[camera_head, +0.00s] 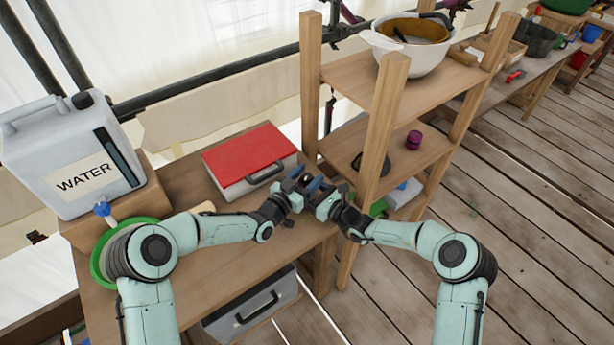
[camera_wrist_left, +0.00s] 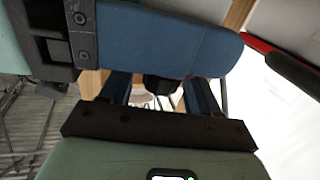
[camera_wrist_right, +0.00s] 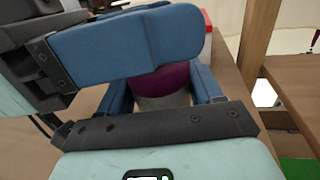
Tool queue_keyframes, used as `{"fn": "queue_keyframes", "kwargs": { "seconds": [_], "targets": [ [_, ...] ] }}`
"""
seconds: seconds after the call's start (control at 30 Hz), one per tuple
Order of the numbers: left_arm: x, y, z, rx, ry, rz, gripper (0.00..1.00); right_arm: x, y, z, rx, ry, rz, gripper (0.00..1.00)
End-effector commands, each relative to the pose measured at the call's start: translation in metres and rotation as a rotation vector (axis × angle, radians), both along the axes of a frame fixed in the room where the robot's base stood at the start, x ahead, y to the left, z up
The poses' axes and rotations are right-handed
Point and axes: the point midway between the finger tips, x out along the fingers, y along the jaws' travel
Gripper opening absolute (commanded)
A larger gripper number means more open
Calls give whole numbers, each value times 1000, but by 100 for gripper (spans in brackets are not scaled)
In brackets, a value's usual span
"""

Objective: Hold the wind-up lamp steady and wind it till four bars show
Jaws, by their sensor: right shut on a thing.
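My right gripper (camera_wrist_right: 163,90) is shut on a body with a purple top and a grey lower part, taken as the wind-up lamp (camera_wrist_right: 165,80). It holds it just above the table's right edge; in the head view both grippers hide most of it. My left gripper (camera_wrist_left: 158,92) is right beside it, its fingers apart. A small dark knob-like part (camera_wrist_left: 161,84) shows between the left fingers; I cannot tell whether they touch it. My grippers nearly meet in the head view, left (camera_head: 300,184) and right (camera_head: 330,198). No charge bars are readable in any view.
A red-topped case (camera_head: 245,155) lies behind the grippers on the table (camera_head: 185,182). A wooden shelf post (camera_head: 383,130) stands close to the right arm. A purple item (camera_head: 413,140) sits on the shelf.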

Motion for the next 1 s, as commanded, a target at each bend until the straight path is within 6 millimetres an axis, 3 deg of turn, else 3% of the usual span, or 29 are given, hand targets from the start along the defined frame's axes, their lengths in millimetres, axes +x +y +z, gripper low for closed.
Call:
{"fn": "queue_keyframes", "kwargs": {
  "seconds": [0.37,0.8,1.0],
  "targets": [
    [-6,6,0,1,2,2,61,0,-1,0,1,1,-1,29],
    [-74,57,0,3,2,3,61,0,-1,0,1,1,-1,29],
    [-93,70,0,0,0,1,61,0,0,0,1,1,-1,29]
  ]
}}
